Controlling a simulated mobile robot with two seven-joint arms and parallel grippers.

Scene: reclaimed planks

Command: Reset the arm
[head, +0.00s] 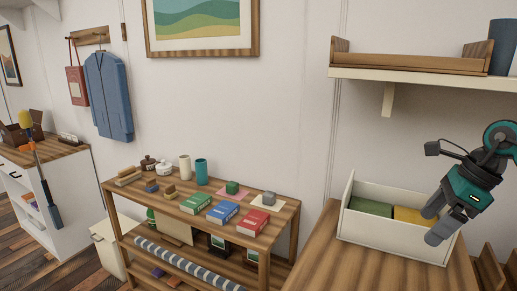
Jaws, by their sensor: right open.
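My right gripper (435,220) comes in from the right, teal and dark grey, with its fingers pointing down and left. Its jaws are open, and I see nothing held between them. It overlaps the right end of a white open box (390,246) on a wooden top (340,262). The box holds a green block (371,207) and a yellow block (408,216). The gripper partly hides the yellow block and the box's right side; I cannot tell whether it touches them. My left gripper is out of view.
A wall shelf with a wooden tray (410,63) and a blue-grey cup (503,48) hangs above the gripper. A wooden rack (283,200) with several small boxes, blocks and jars stands left of centre. A white cabinet (65,195) is at the far left.

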